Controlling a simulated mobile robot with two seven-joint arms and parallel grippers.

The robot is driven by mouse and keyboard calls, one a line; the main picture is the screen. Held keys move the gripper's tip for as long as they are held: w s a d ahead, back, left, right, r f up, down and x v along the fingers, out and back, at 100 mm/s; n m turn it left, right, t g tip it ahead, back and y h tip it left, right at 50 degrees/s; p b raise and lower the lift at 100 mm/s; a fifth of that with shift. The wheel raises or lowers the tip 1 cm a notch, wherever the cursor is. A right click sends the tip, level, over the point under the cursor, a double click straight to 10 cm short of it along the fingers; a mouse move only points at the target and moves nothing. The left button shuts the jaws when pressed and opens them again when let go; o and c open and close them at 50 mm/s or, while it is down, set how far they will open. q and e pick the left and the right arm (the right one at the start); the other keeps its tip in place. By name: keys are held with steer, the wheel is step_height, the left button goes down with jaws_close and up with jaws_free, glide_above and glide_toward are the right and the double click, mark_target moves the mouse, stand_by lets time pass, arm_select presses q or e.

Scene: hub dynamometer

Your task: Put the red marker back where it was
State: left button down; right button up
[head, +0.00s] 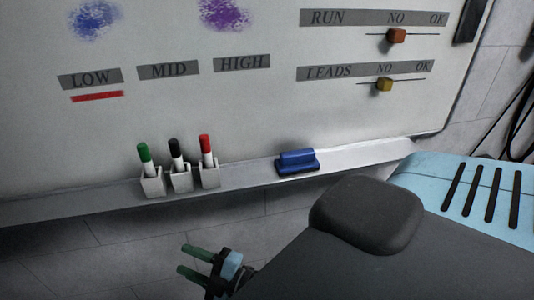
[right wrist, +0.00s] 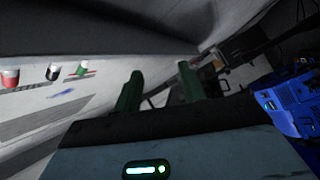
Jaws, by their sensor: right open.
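The red marker (head: 206,148) stands cap up in the rightmost of three small white holders on the board's ledge. A black marker (head: 176,150) and a green marker (head: 144,155) stand in the holders to its left. In the right wrist view the red marker (right wrist: 10,78) shows at the left edge, seen from another angle. My right gripper (head: 182,260) is below the ledge and in front of it, apart from the markers. Its green fingers are spread, with nothing between them; they also show in the right wrist view (right wrist: 160,78). My left gripper is not seen.
A blue eraser (head: 297,162) lies on the ledge (head: 245,178), right of the holders. A short red line (head: 97,96) is under the LOW label (head: 90,78). RUN (head: 328,17) and LEADS (head: 329,72) rows have sliders near NO. Bare ledge lies between holders and eraser.

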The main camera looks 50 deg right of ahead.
steer(key=s+d+f+m+g+h, duration=0.2)
steer(key=s+f+m+g+h, duration=0.1)
steer(key=s+f+m, duration=0.4)
steer(key=s+d+f+m+g+h, duration=0.2)
steer(key=s+f+m+g, duration=0.3)
steer(key=s+f, duration=0.6)
step_height(320, 180, down, 3)
steer(key=m+h, duration=0.1)
steer(key=m, duration=0.1)
steer(key=shift+s+d+m, duration=0.3)
steer(key=shift+s+m, duration=0.1)
steer(key=shift+d, duration=0.15)
